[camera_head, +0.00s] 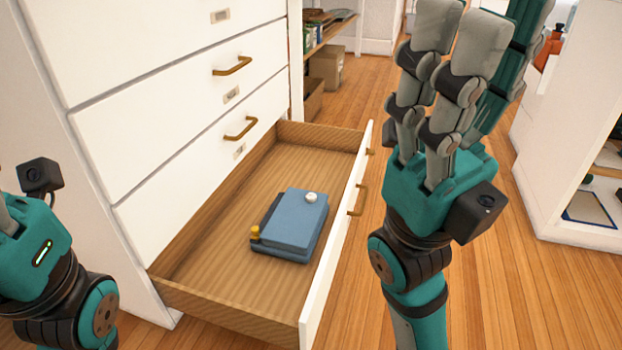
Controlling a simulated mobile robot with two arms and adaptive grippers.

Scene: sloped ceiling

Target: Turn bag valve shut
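A flat blue bag (298,222) lies in the open drawer. A round white cap (311,197) is on its upper right part, and a small yellow valve (255,232) sticks out at its left corner. The valve's setting is too small to tell. My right gripper (475,45) is raised to the right of the drawer, its fingers extended upward, open and empty. It is apart from the bag. My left gripper (8,220) is at the left edge, with its fingers mostly cut off by the frame.
The drawer (200,255) is pulled out of a white cabinet (150,60) with brass handles. Its front panel stands between the bag and my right arm. A white shelf unit (570,140) stands at right. Wooden floor (545,300) is clear at lower right.

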